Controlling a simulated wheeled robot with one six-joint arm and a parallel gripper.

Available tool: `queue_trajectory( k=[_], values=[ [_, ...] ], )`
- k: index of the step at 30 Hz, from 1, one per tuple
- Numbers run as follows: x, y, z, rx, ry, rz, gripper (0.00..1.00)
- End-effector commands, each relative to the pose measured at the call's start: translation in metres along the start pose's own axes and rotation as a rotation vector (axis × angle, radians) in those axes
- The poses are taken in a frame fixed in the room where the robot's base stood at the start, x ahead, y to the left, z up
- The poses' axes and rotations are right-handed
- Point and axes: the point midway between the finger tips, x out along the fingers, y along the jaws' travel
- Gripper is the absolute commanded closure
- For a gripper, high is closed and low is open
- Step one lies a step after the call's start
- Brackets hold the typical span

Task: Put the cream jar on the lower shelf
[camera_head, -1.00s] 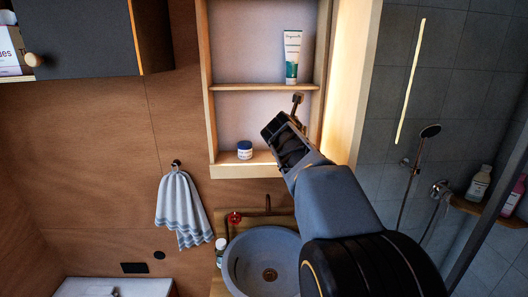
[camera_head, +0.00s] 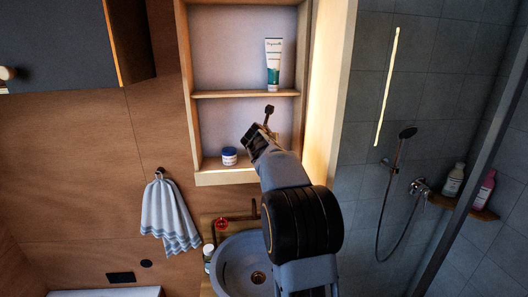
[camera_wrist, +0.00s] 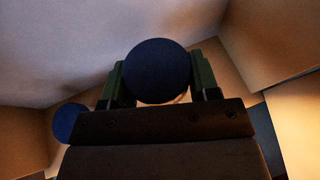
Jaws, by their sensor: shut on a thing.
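In the wrist view, my gripper (camera_wrist: 158,74) has its two green fingers on either side of a round dark blue lid (camera_wrist: 157,62), shut on what looks like the cream jar. Its body is mostly hidden below the lid. In the head view, my gripper (camera_head: 256,138) reaches into the lower compartment of the wall cabinet and hides the held jar. The lower shelf (camera_head: 225,176) is the cabinet's bottom board. I cannot tell whether the held jar touches it. Another white jar with a blue lid (camera_head: 229,157) stands there, left of my gripper; its lid also shows in the wrist view (camera_wrist: 68,122).
A tube (camera_head: 273,65) stands on the upper shelf (camera_head: 240,94). The cabinet's side walls are close on both sides. Below are a basin (camera_head: 235,262), a red-topped tap, a small bottle (camera_head: 208,257) and a hanging towel (camera_head: 168,217). Shower bottles (camera_head: 453,180) stand at the right.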

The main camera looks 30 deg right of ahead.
Motion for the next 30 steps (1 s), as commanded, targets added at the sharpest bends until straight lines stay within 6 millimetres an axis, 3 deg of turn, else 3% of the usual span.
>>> queue_trajectory(
  k=[8, 13, 18, 30],
  values=[
    [0.015, 0.005, -0.009, -0.001, 0.000, 0.000, 0.69],
    [0.028, 0.008, -0.028, -0.003, 0.002, 0.000, 0.69],
    [0.033, 0.008, -0.039, -0.001, -0.001, 0.000, 0.69],
    [0.034, 0.007, -0.042, 0.000, -0.001, 0.000, 0.69]
  ],
)
